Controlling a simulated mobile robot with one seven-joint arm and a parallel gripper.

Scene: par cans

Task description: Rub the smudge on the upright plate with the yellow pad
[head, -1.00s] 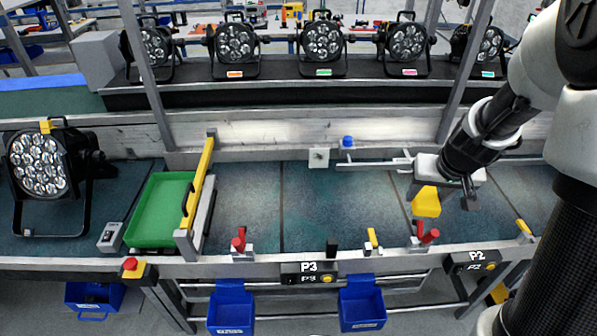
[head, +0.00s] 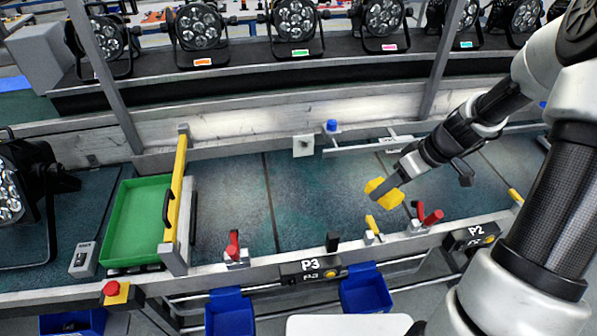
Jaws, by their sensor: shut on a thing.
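The yellow pad (head: 376,192) is held in my gripper (head: 388,187), whose jaws are shut on it. The pad is tilted and appears above the teal work surface, right of the middle of the head view. The small pale upright plate (head: 303,146) stands at the back of the work surface, against the low rear wall. A small dark spot, perhaps the smudge, shows near its middle. The pad is to the right of the plate and nearer to me, clearly apart from it.
A grey bracket with a blue knob (head: 331,126) stands just right of the plate. Red clamp handles (head: 233,244) and a black block (head: 333,241) line the front rail. A green tray (head: 137,222) and yellow gate bar (head: 176,188) are left. The surface before the plate is clear.

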